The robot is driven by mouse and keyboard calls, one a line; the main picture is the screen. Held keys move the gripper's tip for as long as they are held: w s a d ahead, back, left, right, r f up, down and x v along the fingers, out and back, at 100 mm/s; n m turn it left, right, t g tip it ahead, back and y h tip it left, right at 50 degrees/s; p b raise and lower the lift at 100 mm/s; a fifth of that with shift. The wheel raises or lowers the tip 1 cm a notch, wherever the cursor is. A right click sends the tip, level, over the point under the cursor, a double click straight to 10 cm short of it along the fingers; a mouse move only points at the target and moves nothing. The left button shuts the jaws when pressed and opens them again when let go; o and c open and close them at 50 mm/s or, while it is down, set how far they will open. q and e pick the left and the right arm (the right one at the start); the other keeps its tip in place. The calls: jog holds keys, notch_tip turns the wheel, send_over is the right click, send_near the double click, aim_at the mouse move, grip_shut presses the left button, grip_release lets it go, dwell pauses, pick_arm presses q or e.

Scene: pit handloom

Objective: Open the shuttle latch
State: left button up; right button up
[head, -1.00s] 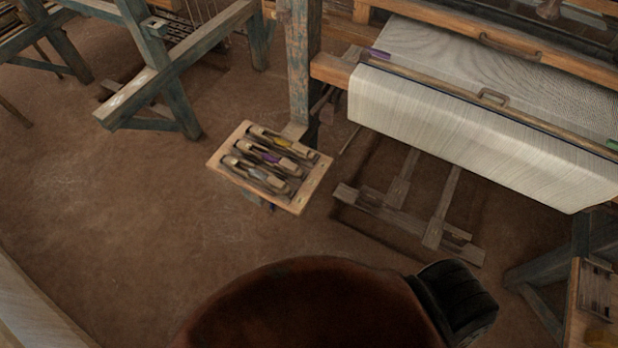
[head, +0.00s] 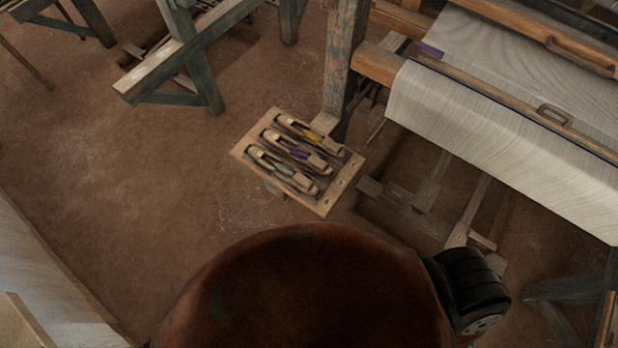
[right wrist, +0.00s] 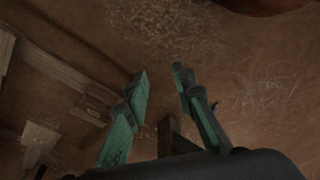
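Several wooden shuttles lie side by side on a small wooden tray (head: 238,152) beside the loom post. One shuttle (head: 283,168) holds a pale grey bobbin, one (head: 297,150) a purple bobbin, and one (head: 311,134) a yellow bobbin. Their latches are too small to make out. My right gripper (right wrist: 162,72) shows in the right wrist view with its two green fingers apart and nothing between them, over brown floor. Neither gripper shows in the head view, and my left gripper is not seen.
The loom with its pale cloth (head: 500,133) stands at the right, with a wooden post (head: 345,60) next to the tray. Wooden treadles (head: 420,205) lie in a pit below. A blue-grey frame (head: 190,50) stands at the back left. Open earth floor (head: 110,160) lies left of the tray.

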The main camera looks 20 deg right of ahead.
jog(key=w+a+r+t, duration=0.1)
jog(key=w+r, duration=0.3)
jog(key=r, duration=1)
jog(key=w+a+r+t, duration=0.1)
jog(key=w+r, duration=0.3)
jog(key=r, duration=0.9)
jog(key=w+a+r+n+g+y, duration=0.15)
jog(key=w+a, duration=0.25)
jog(key=a, duration=0.6)
jog(key=w+a+r+n+g+y, duration=0.1)
jog(key=w+a+n+y, duration=0.15)
jog(key=a, duration=0.65)
jog(key=w+a+r+n+g+y, duration=0.1)
jog(key=w+a+r+n+y, duration=0.2)
jog(key=a, duration=0.7)
jog(key=g+h, duration=0.4)
jog(key=h, duration=0.5)
send_near(305, 182)
jog(key=shift+s+a+f+b, duration=0.2)
jog(key=shift+s+f+b, duration=0.05)
jog(key=shift+f+b, duration=0.25)
jog(key=shift+w+d, duration=0.2)
jog(key=shift+d, duration=0.05)
jog(key=x, duration=0.7)
jog(key=shift+s+d+f, duration=0.1)
jog(key=shift+d+f, duration=0.05)
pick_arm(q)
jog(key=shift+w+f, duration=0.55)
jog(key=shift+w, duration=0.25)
